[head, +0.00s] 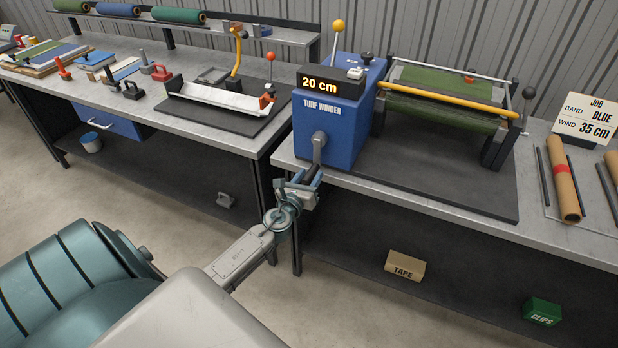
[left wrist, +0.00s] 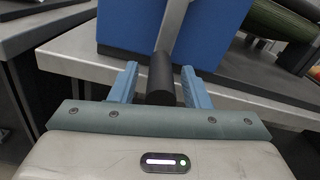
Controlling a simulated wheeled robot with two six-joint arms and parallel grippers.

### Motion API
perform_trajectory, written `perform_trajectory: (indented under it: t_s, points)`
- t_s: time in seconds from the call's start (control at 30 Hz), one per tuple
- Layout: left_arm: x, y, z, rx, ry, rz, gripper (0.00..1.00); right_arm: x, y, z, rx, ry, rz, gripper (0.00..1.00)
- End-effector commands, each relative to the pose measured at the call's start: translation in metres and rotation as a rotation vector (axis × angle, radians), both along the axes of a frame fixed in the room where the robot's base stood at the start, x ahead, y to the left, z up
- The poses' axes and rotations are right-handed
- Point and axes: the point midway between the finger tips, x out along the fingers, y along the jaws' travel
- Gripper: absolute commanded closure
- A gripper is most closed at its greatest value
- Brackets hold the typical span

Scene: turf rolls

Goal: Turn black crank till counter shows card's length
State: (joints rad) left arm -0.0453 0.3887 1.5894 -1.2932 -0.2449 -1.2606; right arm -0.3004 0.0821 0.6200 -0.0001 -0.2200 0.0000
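The blue turf winder (head: 333,120) stands on the right bench. Its counter (head: 319,84) shows 20 cm. The job card (head: 585,122) at the right reads band blue, wind 35 cm. The grey crank arm (head: 319,148) hangs down on the winder's front, with the black crank handle (head: 313,172) at its lower end. My left gripper (head: 306,184) is at the handle. In the left wrist view the black handle (left wrist: 162,80) lies between the two blue fingers (left wrist: 160,84), with a visible gap on each side. My right gripper is not in view.
Green turf (head: 430,112) lies on the winder's frame under a yellow bar. The bench edge (head: 400,203) runs just beside my left gripper. Cardboard tubes (head: 563,180) lie at the right. A tape box (head: 405,266) and green clips box (head: 541,312) sit on the lower shelf.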

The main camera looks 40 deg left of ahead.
Motion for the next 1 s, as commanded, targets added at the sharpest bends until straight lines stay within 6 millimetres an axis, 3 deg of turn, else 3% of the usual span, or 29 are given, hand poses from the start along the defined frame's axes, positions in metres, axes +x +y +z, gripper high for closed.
perform_trajectory:
  t_s: [0.37,0.8,1.0]
  points:
    - [-0.004,-0.001,0.000,0.000,0.000,-0.001,0.55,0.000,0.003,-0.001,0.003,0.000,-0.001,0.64]
    - [-0.078,-0.019,-0.003,0.000,0.002,-0.002,0.55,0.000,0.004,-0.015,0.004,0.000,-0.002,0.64]
    - [-0.100,-0.024,-0.002,0.000,0.001,-0.001,0.55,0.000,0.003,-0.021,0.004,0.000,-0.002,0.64]
